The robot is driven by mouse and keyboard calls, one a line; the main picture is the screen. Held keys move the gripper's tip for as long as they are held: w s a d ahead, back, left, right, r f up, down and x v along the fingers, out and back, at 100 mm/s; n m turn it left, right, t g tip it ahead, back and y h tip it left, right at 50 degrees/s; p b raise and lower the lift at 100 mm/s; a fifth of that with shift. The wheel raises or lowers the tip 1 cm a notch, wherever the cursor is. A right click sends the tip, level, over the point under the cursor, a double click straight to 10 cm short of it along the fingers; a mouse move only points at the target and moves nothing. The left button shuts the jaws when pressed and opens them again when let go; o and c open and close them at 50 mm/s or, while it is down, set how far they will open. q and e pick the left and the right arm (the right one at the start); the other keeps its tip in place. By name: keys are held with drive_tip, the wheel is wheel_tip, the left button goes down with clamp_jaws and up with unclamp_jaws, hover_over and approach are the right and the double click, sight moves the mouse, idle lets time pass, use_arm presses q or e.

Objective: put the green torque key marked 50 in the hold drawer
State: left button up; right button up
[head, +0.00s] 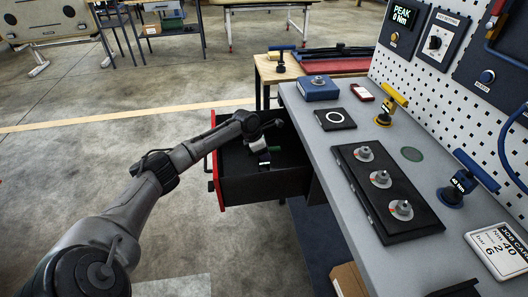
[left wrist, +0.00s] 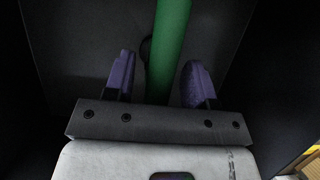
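A dark drawer with a red front (head: 216,160) stands open at the left side of the bench; I read no label on it. My left gripper (head: 264,160) is inside it, pointing down. A green piece, which I take to be the green key (head: 275,149), shows beside the gripper; its mark is not visible. In the left wrist view, the green bar (left wrist: 169,45) runs between the two purple fingers of the left gripper (left wrist: 159,80), with gaps on both sides. The fingers are open around it. The bar's lower end is hidden behind the gripper body. My right gripper is not seen.
On the bench are a black tray (head: 414,225) with several grey knobs, a yellow key (head: 385,108), a blue key marked 40 (head: 455,190), a blue box (head: 318,91) and a job card (head: 498,250). A pegboard (head: 430,80) stands at right. The floor left of the drawer is clear.

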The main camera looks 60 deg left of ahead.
use_arm(q)
drive_tip(key=shift+r+b, duration=0.2)
drive_tip(key=shift+b, duration=0.1)
drive_tip(key=p+v, duration=0.4)
drive_tip(key=v, duration=0.7)
drive_tip(key=shift+p, duration=0.4)
drive_tip(key=shift+s+a+r, duration=0.1)
drive_tip(key=shift+s+r, duration=0.1)
drive_tip(key=shift+r, duration=0.2)
